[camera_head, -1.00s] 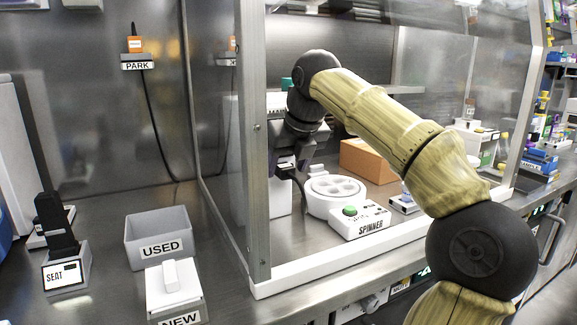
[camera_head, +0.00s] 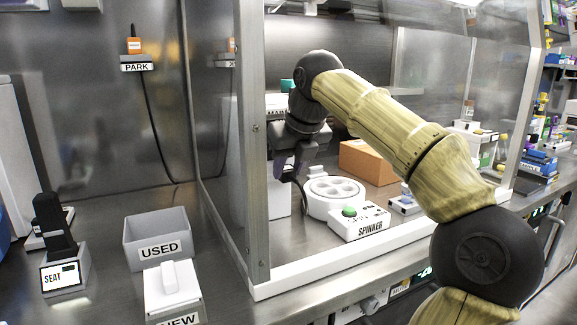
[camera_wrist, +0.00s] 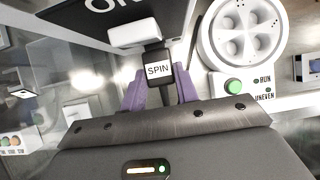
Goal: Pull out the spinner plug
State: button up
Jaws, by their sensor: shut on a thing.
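The spinner plug (camera_wrist: 158,71), a dark plug with a white SPIN label, sits between the purple fingers of my gripper (camera_wrist: 160,88) in the wrist view. My gripper is shut on it. The plug's far end lies against or just below a white block (camera_wrist: 134,35) under a dark panel; I cannot tell whether it is still seated there. The white spinner (camera_head: 352,219), with a round multi-well top and green button, stands right of my gripper.
A metal post (camera_head: 254,150) and the glass hood surround the work area. A cardboard box (camera_head: 368,162) stands behind the spinner. The USED bin (camera_head: 158,238), NEW box (camera_head: 173,290) and PARK holder (camera_head: 137,58) with an orange plug are outside at left.

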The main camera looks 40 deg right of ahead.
aim_at(294, 177)
jog(key=shift+s, duration=0.15)
jog(key=shift+s+a+b, duration=0.2)
jog(key=shift+s+b, duration=0.25)
jog(key=shift+s, duration=0.25)
jog(key=shift+s+a+b, duration=0.15)
jog(key=shift+s+b, duration=0.3)
jog(key=shift+s, duration=0.25)
jog(key=shift+a, duration=0.1)
